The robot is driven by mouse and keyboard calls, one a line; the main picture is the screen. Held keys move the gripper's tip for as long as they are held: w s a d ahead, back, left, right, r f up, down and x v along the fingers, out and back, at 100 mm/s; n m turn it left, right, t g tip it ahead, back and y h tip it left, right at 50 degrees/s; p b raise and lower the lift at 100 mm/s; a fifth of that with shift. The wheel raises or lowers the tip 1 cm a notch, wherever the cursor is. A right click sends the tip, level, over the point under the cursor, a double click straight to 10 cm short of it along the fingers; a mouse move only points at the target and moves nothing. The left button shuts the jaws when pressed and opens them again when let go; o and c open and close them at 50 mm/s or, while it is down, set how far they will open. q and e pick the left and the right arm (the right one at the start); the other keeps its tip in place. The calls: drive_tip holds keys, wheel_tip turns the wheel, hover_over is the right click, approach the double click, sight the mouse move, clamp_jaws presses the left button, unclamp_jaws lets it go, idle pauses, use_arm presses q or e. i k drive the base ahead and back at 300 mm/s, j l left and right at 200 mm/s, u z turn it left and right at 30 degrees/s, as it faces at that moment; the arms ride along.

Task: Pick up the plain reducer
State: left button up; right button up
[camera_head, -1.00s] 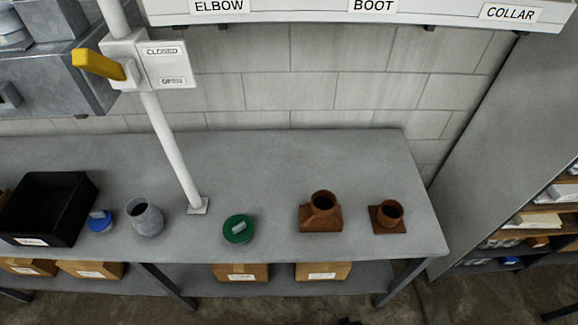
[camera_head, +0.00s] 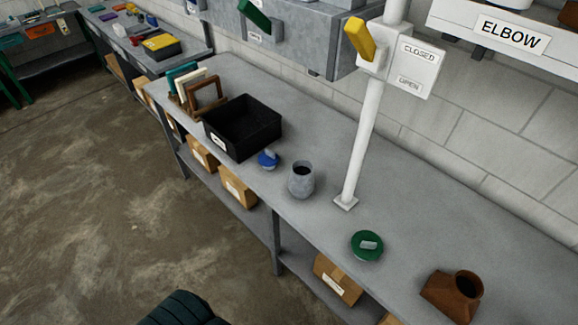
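A plain grey reducer (camera_head: 301,182), a round metal piece with a dark open top, stands upright on the grey workbench (camera_head: 400,190). It is between a small blue-topped piece (camera_head: 268,159) on its left and the white post (camera_head: 366,130) on its right. Nothing touches it that I can see. Neither of my grippers shows in the head view. A dark ribbed shape cut off at the bottom edge is not clear enough to name.
A black bin (camera_head: 243,128) and upright frames (camera_head: 200,90) stand farther left. A green round piece (camera_head: 367,246) and a rusty brown boot fitting (camera_head: 453,296) lie to the right. Cardboard boxes (camera_head: 237,188) sit on the lower shelf. Open floor (camera_head: 110,200) lies to the left.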

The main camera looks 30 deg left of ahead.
sight(301, 179)
drive_tip(key=u, duration=1)
